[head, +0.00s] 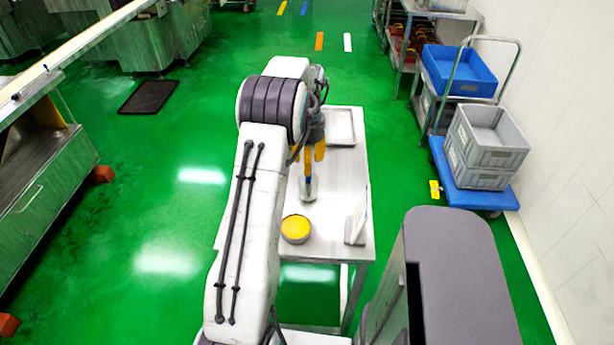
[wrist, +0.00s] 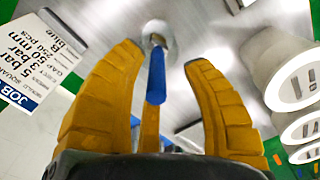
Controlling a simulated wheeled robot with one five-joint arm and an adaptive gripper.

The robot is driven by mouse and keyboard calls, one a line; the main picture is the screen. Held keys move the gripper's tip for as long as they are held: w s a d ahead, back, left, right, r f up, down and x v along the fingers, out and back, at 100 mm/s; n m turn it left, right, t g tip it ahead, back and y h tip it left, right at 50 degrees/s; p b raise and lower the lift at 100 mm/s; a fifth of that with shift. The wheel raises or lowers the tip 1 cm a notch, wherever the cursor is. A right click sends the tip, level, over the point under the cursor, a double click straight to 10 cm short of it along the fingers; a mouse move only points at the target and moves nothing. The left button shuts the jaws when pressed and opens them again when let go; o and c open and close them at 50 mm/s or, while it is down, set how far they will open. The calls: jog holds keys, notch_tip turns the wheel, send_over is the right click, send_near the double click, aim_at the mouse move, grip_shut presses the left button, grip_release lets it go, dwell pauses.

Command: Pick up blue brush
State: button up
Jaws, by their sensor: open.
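The blue brush (head: 309,182) is on the metal table (head: 335,185), below my gripper (head: 313,155) in the head view. In the wrist view, the blue brush (wrist: 156,75) shows its blue handle running up the middle, with a pale round end near the top. My gripper (wrist: 158,80) has yellow fingers, open, one on each side of the handle with gaps. A third yellow finger part lies in line with the handle's lower end. I cannot tell whether it touches the brush. My arm hides part of the table in the head view.
A bowl with yellow contents (head: 296,229) and a standing white printed card (head: 357,214) are near the table's front. The card (wrist: 38,60) also shows in the wrist view. A shallow metal tray (head: 341,128) is at the table's back. Crates on a blue cart (head: 472,190) stand right.

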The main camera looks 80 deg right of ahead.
aim_at(308, 182)
jog(key=shift+s+f+p, duration=0.2)
jog(key=shift+f+p, duration=0.25)
jog(key=shift+f, duration=2.15)
grip_shut()
